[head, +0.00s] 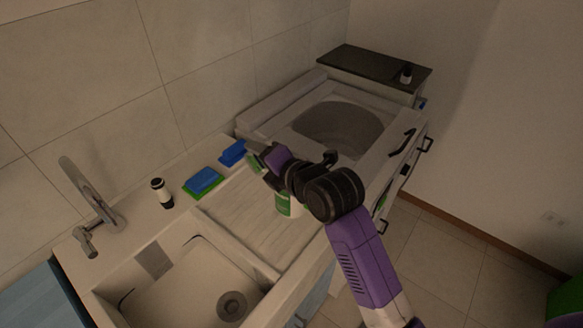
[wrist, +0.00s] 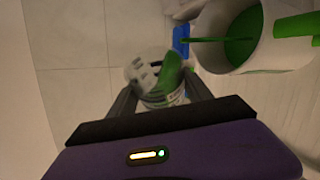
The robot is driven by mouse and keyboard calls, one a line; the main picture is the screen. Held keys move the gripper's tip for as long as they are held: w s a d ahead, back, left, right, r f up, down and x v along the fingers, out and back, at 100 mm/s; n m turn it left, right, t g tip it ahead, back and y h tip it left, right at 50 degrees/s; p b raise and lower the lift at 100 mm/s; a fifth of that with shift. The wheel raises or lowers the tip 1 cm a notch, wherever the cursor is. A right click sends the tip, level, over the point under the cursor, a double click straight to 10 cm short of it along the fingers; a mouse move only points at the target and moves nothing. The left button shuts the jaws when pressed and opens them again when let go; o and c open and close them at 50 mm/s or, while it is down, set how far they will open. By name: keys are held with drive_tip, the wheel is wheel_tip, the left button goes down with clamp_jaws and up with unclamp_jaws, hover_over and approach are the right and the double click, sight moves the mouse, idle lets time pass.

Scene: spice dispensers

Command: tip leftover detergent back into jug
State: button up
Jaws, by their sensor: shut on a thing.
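My gripper (wrist: 158,88) is shut on a small white cup (wrist: 138,70) with dark markings and a green patch at its mouth. The cup looks tilted in the wrist view, and its lower part is hidden by the gripper. A wide white jug (wrist: 202,45) with green inside it and a green bar at its side is to the right of the cup, apart from it. In the head view, my gripper (head: 262,160) is above the ribbed drainboard, and the held cup is hard to make out. A white and green container (head: 283,207) shows partly behind my arm, perhaps the jug.
A sink (head: 195,285) with a tap (head: 88,195) is at the lower left. A blue and green sponge (head: 203,180), a blue object (head: 232,152) and a small dark-topped bottle (head: 161,192) stand along the wall. An open top-loading tub (head: 335,130) is behind my gripper.

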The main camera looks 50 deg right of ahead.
drive_tip(key=shift+d+r+m+t+y+b, duration=0.1)
drive_tip(key=shift+r+m+t+y+b, duration=0.25)
drive_tip(key=shift+b, duration=0.2)
idle(0.7)
drive_tip(key=shift+s+d+r+m+t, duration=0.3)
drive_tip(key=shift+s+d+m, duration=0.1)
drive_tip(key=shift+d+m, duration=0.3)
idle(1.0)
drive_tip(key=shift+s+d+f+m+t+y+b, duration=0.15)
drive_tip(key=shift+f+m+t+y+b, duration=0.3)
drive_tip(key=shift+b, duration=0.85)
drive_tip(key=shift+d+r+m+b, duration=0.15)
drive_tip(key=shift+d+m+b, duration=0.05)
drive_tip(key=shift+m+b, duration=0.25)
idle(0.7)
